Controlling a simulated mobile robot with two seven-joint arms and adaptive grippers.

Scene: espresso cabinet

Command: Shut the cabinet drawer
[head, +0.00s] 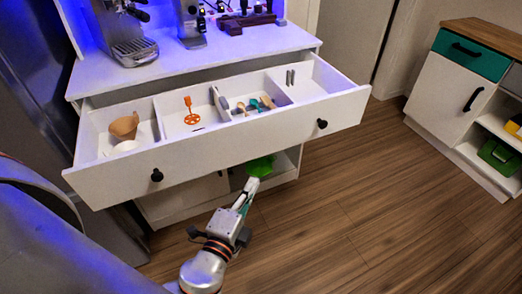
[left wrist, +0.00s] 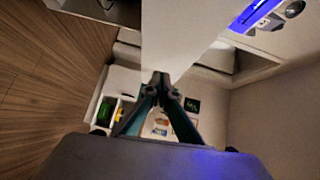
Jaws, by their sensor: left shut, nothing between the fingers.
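The cabinet drawer (head: 235,146) is pulled out below the white countertop, with two black knobs on its front. Inside it are a brown cone filter (head: 124,126), an orange tool (head: 190,112) and several small utensils. My left gripper (head: 251,184) is low in front of the cabinet, just below the drawer front in the head view. In the left wrist view the fingers (left wrist: 161,80) meet at the tips, shut and empty. A white panel (left wrist: 185,35) lies beyond them; I cannot tell whether they touch it. My right gripper is out of view.
Espresso machines stand on the countertop (head: 210,52). A green object (head: 260,166) sits near the open lower shelf, close to my left gripper. A second cabinet (head: 459,85) with a teal drawer stands at the right. The wooden floor (head: 350,200) between is clear.

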